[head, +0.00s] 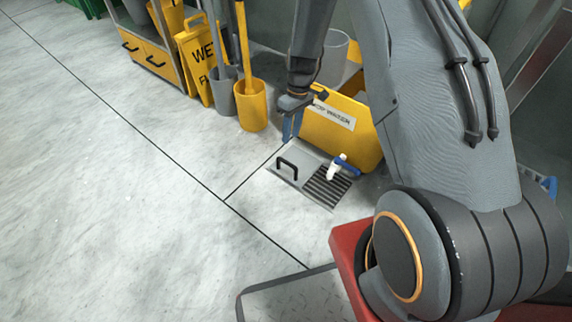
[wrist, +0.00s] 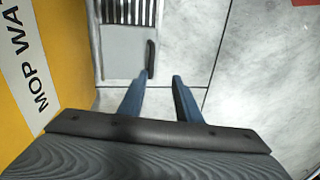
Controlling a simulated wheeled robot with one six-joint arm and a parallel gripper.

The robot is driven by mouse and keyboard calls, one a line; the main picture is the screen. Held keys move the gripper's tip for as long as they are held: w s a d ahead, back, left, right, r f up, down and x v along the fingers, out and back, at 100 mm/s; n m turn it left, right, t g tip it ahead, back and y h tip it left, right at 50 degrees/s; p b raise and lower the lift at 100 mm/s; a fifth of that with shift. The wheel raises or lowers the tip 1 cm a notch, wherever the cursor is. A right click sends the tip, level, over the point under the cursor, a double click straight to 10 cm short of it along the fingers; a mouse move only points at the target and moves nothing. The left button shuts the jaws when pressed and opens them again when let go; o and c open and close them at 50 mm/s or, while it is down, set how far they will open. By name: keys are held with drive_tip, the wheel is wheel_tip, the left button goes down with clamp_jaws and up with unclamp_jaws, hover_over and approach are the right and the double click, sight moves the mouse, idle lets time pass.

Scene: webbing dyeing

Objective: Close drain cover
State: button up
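The drain cover (head: 284,171) is a flat grey plate with a raised black handle (head: 288,167). It lies on the floor, left of the dark slatted drain grate (head: 327,189), which shows uncovered. In the wrist view the plate (wrist: 118,50) is below the grate (wrist: 128,10), with the handle (wrist: 151,57) at its right side. My gripper (head: 292,132) points down above the floor near the cover's far side. In the wrist view its blue fingers (wrist: 161,77) are apart and empty, and the handle appears just beyond the left fingertip. I cannot tell the height gap.
A yellow mop-water bucket (head: 338,125) stands right behind the drain, with a white and blue tap-like piece (head: 340,167) over the grate's edge. A yellow bin (head: 252,108), a grey bin (head: 222,98) and a wet-floor sign (head: 196,65) stand farther back. Floor at left is clear.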

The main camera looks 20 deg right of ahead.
drive_tip(key=shift+n, duration=0.3)
drive_tip(key=f+b, duration=0.2)
drive_tip(key=f, duration=0.2)
drive_tip(key=f+b, duration=0.1)
drive_tip(key=f, duration=0.4)
drive_tip(key=w+a+f+b, duration=0.1)
drive_tip(key=f+b, duration=0.1)
drive_tip(key=f, duration=0.3)
drive_tip(key=shift+f+b, duration=0.15)
drive_tip(key=shift+b, duration=0.2)
drive_tip(key=shift+c, duration=0.3)
clamp_jaws()
